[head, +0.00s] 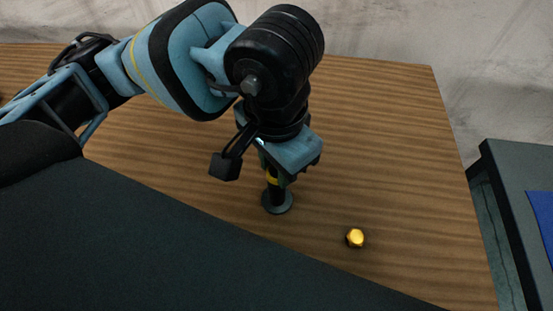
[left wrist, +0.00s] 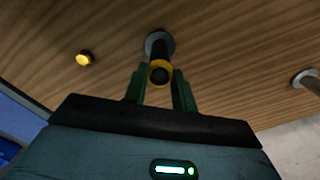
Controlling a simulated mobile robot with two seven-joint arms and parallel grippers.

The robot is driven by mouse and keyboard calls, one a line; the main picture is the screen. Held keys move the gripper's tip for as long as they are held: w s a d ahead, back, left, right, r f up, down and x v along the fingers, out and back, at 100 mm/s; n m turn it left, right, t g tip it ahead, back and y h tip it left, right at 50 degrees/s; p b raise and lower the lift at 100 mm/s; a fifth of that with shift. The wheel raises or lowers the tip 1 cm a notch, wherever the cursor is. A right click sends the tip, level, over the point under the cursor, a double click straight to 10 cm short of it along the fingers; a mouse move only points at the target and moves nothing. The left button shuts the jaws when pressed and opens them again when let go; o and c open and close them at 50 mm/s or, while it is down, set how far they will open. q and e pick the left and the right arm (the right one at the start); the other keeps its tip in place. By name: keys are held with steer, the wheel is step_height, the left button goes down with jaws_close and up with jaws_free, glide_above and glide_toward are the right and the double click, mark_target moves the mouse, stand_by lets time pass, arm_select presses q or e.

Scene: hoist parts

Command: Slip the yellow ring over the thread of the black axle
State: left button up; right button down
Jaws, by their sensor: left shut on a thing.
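The black axle (head: 277,194) stands upright on a round grey foot on the wooden table; the foot also shows in the left wrist view (left wrist: 160,41). My left gripper (head: 272,173) points down over the axle and is shut on the yellow ring (head: 272,180). In the left wrist view, the ring (left wrist: 160,63) sits between the green fingertips (left wrist: 158,82), and a dark round end shows inside it. The ring is in line with the axle at its upper part; I cannot tell how far it is over the thread. My right gripper is out of view.
A gold nut (head: 355,238) lies on the table, to the right of the axle in the head view. A round grey piece with a rod (left wrist: 304,78) shows at the right of the left wrist view.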

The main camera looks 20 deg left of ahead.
arm_select(q)
steer(key=shift+f, duration=0.1)
steer(key=o, duration=1)
step_height(320, 180, up, 8)
steer(key=shift+f, duration=0.1)
stand_by(0.5)
